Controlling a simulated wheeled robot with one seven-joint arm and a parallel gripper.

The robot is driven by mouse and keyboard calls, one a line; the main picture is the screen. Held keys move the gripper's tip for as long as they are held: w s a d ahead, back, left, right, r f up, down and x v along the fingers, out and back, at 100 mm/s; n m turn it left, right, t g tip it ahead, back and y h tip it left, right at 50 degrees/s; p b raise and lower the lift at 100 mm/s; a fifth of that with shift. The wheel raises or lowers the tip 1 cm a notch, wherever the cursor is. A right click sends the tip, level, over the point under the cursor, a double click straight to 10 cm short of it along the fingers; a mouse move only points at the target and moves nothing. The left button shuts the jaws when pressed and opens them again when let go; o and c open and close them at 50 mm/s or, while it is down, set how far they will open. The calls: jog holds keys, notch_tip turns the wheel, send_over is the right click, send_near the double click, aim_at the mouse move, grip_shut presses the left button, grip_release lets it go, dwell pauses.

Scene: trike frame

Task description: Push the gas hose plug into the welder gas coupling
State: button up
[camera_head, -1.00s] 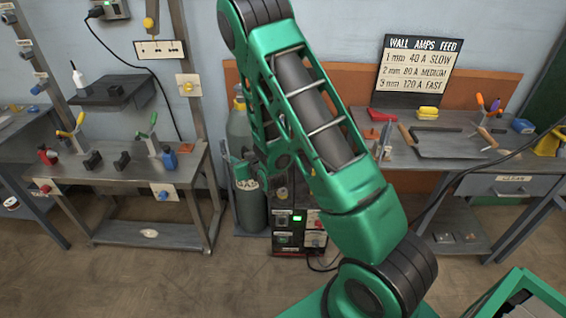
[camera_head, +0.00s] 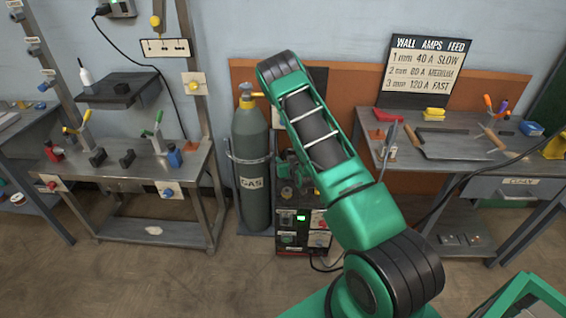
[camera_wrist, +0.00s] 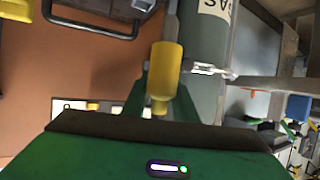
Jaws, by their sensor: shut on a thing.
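A yellow cylindrical plug (camera_wrist: 165,62) with a narrower end stands between the dark green fingers of my gripper (camera_wrist: 164,98) in the wrist view. My gripper is shut on it. In the head view my arm hides the gripper and the plug. The welder (camera_head: 303,232) is a dark, red-edged box with a lit green display, standing on the floor right of the gas cylinder (camera_head: 251,158). The grey cylinder also shows behind the plug in the wrist view (camera_wrist: 203,45). I cannot make out the gas coupling or the hose.
A metal workbench (camera_head: 120,178) with clamps stands left of the cylinder. A second bench (camera_head: 405,150) with tools and an amps sign (camera_head: 425,68) stands to the right. An orange backboard (camera_head: 350,88) is behind. A dark cable runs at the right. Floor in front is clear.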

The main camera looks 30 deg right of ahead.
jog(key=shift+d+f, duration=0.1)
jog(key=shift+d, duration=0.05)
jog(key=shift+s+f, duration=0.15)
jog(key=shift+f, duration=2.75)
jog(key=shift+s+f, duration=0.1)
jog(key=shift+f, duration=1.9)
jog(key=o, duration=1.1)
jog(key=shift+o, duration=0.2)
